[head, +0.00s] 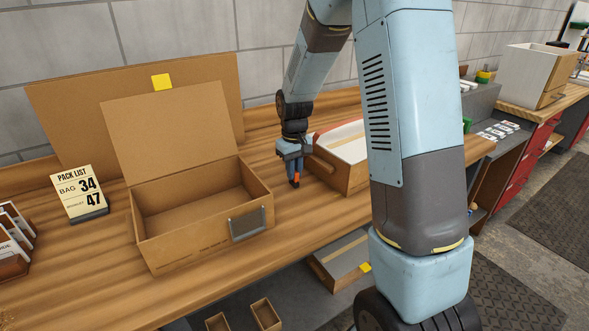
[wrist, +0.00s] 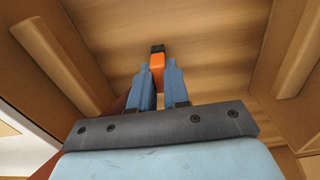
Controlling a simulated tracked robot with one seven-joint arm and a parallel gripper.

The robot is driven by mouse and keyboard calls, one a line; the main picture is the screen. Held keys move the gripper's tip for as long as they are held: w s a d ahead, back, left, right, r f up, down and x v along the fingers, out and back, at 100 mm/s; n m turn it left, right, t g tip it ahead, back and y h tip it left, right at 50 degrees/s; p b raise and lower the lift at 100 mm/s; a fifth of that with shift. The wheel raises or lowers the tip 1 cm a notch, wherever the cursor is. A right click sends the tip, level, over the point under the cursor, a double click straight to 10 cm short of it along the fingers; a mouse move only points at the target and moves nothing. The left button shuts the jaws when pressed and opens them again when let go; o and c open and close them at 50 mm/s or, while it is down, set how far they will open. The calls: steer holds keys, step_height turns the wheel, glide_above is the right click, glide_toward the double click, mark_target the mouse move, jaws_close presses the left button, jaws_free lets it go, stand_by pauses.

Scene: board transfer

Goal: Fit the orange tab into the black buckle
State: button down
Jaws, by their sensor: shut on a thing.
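My gripper (head: 293,172) points down over the wooden bench, between the open cardboard box and the wooden tray. In the wrist view my gripper (wrist: 157,78) has its blue fingers closed on the orange tab (wrist: 157,64), which sticks out past the fingertips. A small black piece (wrist: 157,48), which looks like the black buckle, sits at the tab's far end. I cannot tell whether the tab is inside it or only in line with it. In the head view the orange tab (head: 291,178) is a small spot between the fingers.
The open cardboard box (head: 200,234) with a raised lid stands left of my gripper. A wooden tray (head: 352,179) with a pale inside stands close on the right. A pack list card (head: 78,192) stands at the left. Bare bench lies in front of my gripper.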

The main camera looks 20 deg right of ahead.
steer(key=shift+f, duration=0.15)
steer(key=c, duration=1)
jaws_free()
steer(key=shift+c, duration=0.2)
step_height(320, 180, up, 14)
steer(key=shift+f, duration=0.2)
